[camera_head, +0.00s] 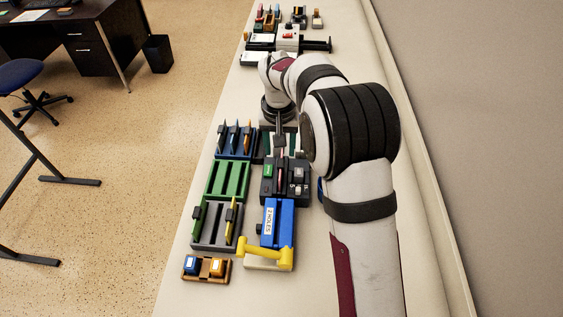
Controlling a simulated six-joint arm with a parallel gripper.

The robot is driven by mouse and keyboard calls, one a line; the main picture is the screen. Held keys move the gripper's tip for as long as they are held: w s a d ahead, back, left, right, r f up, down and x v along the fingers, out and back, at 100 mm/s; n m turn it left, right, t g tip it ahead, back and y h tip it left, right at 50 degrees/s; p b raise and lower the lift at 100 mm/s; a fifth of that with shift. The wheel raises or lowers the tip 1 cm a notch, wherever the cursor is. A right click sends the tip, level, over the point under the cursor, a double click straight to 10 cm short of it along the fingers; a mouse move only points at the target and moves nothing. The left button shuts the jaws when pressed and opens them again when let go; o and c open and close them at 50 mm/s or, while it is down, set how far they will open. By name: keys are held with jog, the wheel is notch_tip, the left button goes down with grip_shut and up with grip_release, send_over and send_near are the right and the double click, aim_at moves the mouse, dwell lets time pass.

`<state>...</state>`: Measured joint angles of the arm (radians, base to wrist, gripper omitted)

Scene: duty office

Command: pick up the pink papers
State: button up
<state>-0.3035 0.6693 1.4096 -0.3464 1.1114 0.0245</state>
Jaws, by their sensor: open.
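I cannot clearly pick out the pink papers. A thin pinkish sliver (281,154) shows upright at the back of the dark grey desk holder (268,192), and I cannot tell whether it is the papers. My gripper (281,145) points down over the back of this holder, beside the blue slotted rack. It is open. The sliver shows close below or between the fingers; whether they touch it is too small to tell. My arm hides the table to the right of the holder.
On the left stand a blue rack (222,153) with upright pieces, an empty green rack (228,180) and a grey rack (212,240). In front are a blue hole punch (277,222) with a yellow handle and a brown tray (218,270). More desk items stand far back.

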aim_at(281, 163)
jog(key=f, duration=0.7)
jog(key=shift+w+d+f, duration=0.1)
jog(key=shift+w+f, duration=0.05)
jog(key=shift+w, duration=0.05)
grip_shut()
